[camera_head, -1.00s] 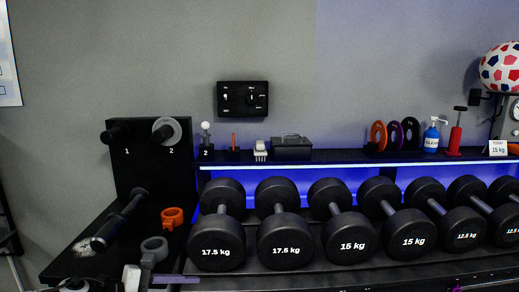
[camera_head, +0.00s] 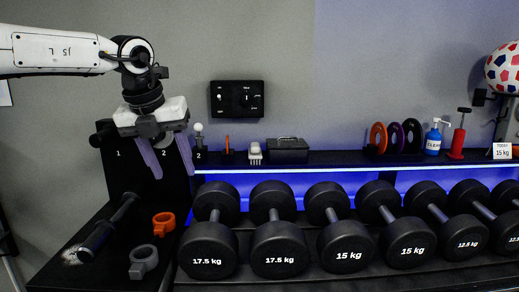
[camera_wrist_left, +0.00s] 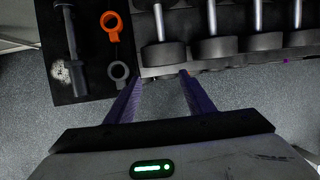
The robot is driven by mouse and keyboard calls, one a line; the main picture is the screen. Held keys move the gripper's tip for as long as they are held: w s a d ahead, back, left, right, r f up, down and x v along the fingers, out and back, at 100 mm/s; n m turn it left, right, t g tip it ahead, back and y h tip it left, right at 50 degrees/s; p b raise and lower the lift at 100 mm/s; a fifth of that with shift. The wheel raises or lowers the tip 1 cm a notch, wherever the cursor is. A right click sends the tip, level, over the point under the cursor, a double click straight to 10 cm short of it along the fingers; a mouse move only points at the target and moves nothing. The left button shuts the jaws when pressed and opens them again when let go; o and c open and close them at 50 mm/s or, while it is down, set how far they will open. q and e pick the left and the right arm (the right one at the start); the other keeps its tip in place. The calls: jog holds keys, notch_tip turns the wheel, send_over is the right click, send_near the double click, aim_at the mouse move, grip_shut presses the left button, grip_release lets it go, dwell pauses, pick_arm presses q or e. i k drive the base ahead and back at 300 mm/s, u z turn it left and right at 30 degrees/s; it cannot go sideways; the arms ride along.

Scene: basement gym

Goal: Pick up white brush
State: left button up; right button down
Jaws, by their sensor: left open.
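The white brush (camera_head: 255,153) is a small pale block on the back shelf, left of a black box. It looks upright and free of any gripper. My left gripper (camera_head: 174,172) is in the head view, left of the brush, in front of the black panel marked 1 and 2. Its two purple fingers are apart, point down and hold nothing. In the left wrist view the open fingers (camera_wrist_left: 160,80) show with floor between their lower parts; the brush is not seen there. My right gripper is not in view.
Dumbbells (camera_head: 279,249) fill the rack below the shelf (camera_head: 340,160). An orange collar (camera_head: 163,224), a grey collar (camera_head: 143,262) and a black bar (camera_head: 108,228) lie at the left. The black box (camera_head: 288,150) and an orange item (camera_head: 227,146) flank the brush.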

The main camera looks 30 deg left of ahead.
aim_at(255, 152)
jog(key=i, duration=1.35)
